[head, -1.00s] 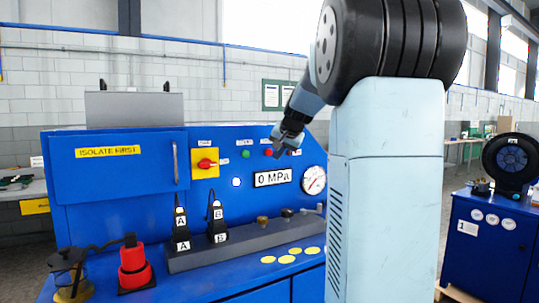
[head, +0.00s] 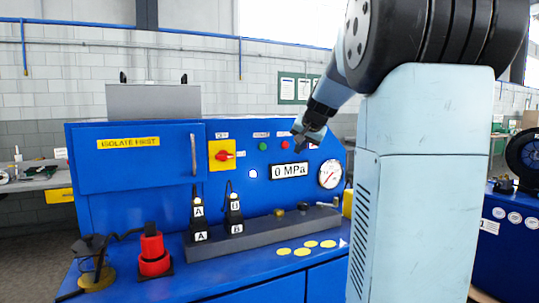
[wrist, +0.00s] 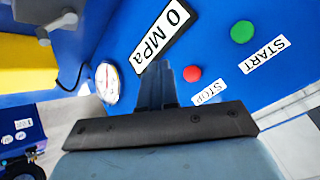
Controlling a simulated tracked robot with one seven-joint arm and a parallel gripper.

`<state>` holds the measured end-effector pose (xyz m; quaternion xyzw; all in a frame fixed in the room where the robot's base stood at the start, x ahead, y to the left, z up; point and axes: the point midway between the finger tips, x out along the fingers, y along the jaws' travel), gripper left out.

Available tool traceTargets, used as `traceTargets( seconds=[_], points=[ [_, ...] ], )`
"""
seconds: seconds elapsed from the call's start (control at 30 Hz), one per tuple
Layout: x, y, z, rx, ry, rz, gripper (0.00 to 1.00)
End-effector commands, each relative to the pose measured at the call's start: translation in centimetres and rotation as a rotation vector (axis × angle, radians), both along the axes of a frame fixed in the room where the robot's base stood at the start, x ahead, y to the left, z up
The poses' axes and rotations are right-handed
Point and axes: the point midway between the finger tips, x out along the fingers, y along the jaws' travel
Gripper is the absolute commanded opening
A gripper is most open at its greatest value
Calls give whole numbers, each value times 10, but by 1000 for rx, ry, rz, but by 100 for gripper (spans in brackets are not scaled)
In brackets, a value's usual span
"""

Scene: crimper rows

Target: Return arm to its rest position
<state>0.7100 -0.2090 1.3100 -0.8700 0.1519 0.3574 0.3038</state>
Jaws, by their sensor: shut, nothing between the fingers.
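My gripper (head: 299,140) is shut and empty. In the head view it hangs in front of the upper right of the blue crimper bench's panel (head: 232,146), close to the 0 MPa display (head: 289,170). In the wrist view the closed fingers (wrist: 157,88) point at the panel, between the display (wrist: 163,35) and the red stop button (wrist: 193,74). Whether the fingers touch the panel cannot be told. My arm is bent, with its elbow high on the right of the head view.
The round gauge (head: 330,174), green start button (wrist: 242,32) and yellow-backed red switch (head: 222,155) are on the panel. Two black tools marked A and B (head: 235,212) stand on a grey rail. A red cylinder (head: 153,252) stands at the front left. A second blue cabinet (head: 503,230) is at the right.

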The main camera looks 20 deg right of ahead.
Motion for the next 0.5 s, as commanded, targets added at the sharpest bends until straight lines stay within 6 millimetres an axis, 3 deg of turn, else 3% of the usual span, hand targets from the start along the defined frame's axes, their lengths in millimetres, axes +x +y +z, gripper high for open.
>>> traceTargets(
  seconds=[0.17,0.27,0.37,0.5],
  points=[
    [-1,2,0,-1,1,2,0],
    [-9,13,0,-9,10,21,0],
    [-27,38,-3,-30,30,64,0],
    [-69,84,-12,-76,74,151,0]
  ],
)
